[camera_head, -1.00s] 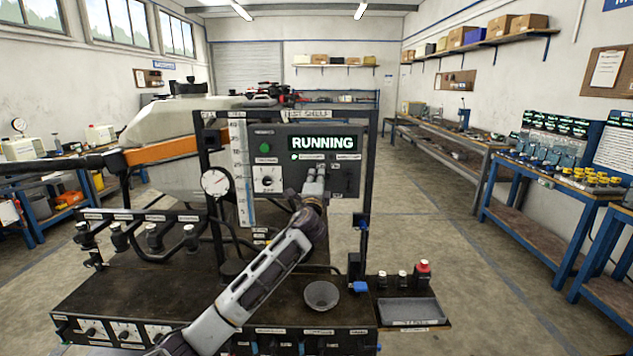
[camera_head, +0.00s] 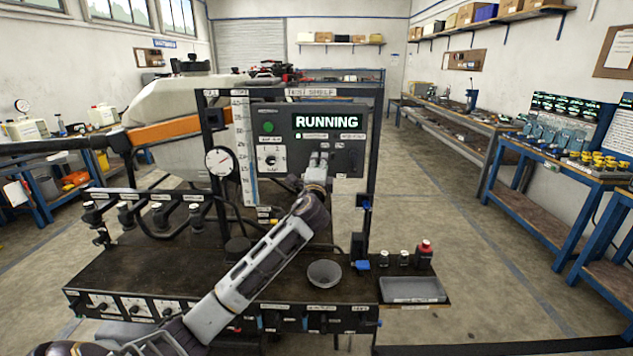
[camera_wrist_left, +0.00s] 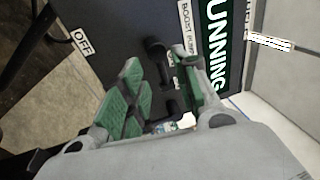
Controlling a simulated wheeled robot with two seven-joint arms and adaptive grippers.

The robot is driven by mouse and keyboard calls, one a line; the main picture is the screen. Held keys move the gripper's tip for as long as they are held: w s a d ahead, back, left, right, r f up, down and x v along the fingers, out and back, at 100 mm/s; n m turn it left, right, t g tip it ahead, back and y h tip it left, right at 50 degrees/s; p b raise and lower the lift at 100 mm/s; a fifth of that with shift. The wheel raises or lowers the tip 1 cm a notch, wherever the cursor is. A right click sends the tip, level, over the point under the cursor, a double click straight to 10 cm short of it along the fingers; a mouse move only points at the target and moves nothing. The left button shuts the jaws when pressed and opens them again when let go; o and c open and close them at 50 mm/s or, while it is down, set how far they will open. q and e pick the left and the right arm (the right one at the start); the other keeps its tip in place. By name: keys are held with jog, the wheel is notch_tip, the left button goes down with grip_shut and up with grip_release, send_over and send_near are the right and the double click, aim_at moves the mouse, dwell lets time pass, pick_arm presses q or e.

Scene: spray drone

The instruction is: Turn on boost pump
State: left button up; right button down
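The dark control panel (camera_head: 345,155) stands upright on the bench, with a display (camera_head: 326,122) reading RUNNING. In the left wrist view the BOOST PUMP label (camera_wrist_left: 187,25) sits beside the display (camera_wrist_left: 216,45). A black toggle switch (camera_wrist_left: 157,52) shows near that label, between the lines of my fingers. My left gripper (camera_head: 319,158) is at the panel below the display and hides part of its face. The wrist view shows the gripper (camera_wrist_left: 165,90) open, its green-padded fingers apart with nothing clamped between them. I cannot tell whether it touches the switch. My right gripper is out of view.
An OFF label (camera_wrist_left: 82,42) shows in the wrist view. A round gauge (camera_head: 219,162) and a tall scale (camera_head: 244,150) stand left of the panel. A grey bowl (camera_head: 324,273) and a tray (camera_head: 412,290) lie in front.

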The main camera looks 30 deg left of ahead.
pick_arm(q)
jog(key=v, duration=0.8)
jog(key=shift+s+d, duration=0.15)
jog(key=shift+s, duration=0.2)
jog(key=shift+f, duration=0.15)
dwell(0.4)
